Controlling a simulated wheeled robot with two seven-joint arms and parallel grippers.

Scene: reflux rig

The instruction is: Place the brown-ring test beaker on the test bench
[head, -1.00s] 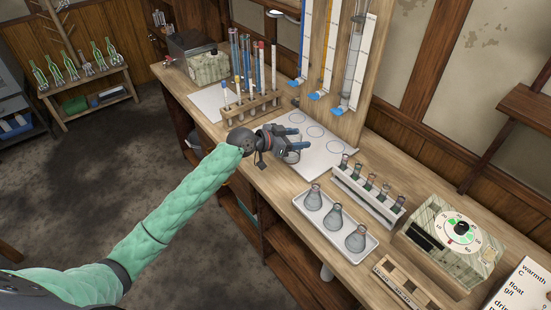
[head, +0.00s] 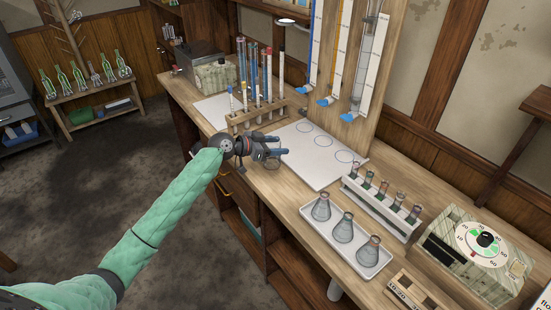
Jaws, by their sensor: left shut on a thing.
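My left gripper (head: 280,146) is shut on a small glass vessel (head: 272,163), which looks like the beaker. Most of the vessel is hidden behind the fingers, and its contents cannot be made out. The gripper is above the wooden bench (head: 285,198), at the left edge of a white mat (head: 312,172) with several drawn circles. The visible circles are empty. I cannot tell whether the vessel touches the bench. My right gripper is not in view.
A wooden rack (head: 258,116) of tall tubes stands just behind the gripper. A white tray (head: 371,267) with conical flasks, a white rack of small vials (head: 380,206) and a dial box (head: 475,255) stand to the right. A tall board (head: 345,60) rises behind the mat.

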